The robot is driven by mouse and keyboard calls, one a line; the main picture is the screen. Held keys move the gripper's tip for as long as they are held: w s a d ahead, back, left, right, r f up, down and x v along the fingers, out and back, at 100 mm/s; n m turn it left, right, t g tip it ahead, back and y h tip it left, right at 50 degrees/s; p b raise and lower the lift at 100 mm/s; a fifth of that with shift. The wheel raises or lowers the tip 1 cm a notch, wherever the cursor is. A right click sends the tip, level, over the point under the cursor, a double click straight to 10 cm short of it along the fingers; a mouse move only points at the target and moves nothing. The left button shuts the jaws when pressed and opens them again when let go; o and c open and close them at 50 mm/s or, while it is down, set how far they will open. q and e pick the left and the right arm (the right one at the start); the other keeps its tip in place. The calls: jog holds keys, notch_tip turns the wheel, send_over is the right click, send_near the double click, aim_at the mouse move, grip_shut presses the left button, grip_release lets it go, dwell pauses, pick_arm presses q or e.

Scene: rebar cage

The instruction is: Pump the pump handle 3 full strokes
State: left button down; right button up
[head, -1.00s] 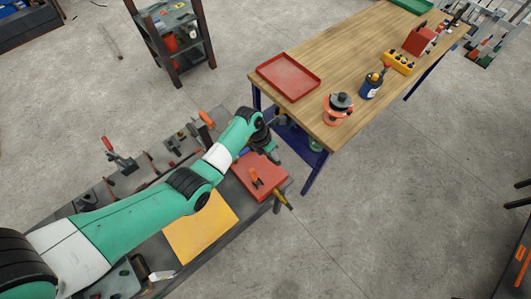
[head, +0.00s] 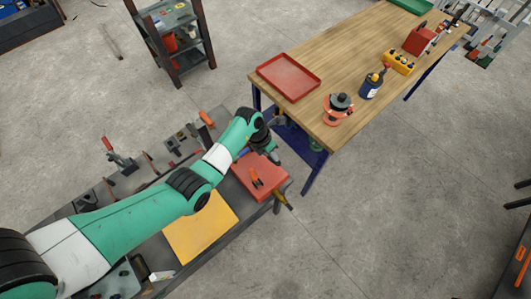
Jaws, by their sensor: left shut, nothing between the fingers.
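My left gripper (head: 273,156) is shut and empty, low near the end of the dark bench, beside a red plate (head: 262,170). It is apart from both items on the table. My right gripper is not in view.
The wooden table (head: 345,45) also holds a red tray (head: 289,76), a yellow block with dark knobs (head: 398,62) and a red box (head: 419,40). A yellow sheet (head: 201,228) lies on the dark bench under my left arm. Open floor lies at right.

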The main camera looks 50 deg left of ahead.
aim_at(277, 164)
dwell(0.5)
pick_arm(q)
jog(key=shift+d+f, duration=0.35)
jog(key=shift+f, duration=0.3)
jog(key=shift+d+f+b, duration=0.3)
jog(key=shift+f+b, duration=0.15)
jog(key=shift+f, duration=0.15)
jog(key=shift+d+f+b, duration=0.3)
jog(key=shift+f, duration=0.5)
jog(key=shift+d+f+b, duration=0.25)
jog(key=shift+f+b, duration=0.1)
jog(key=shift+f, duration=0.2)
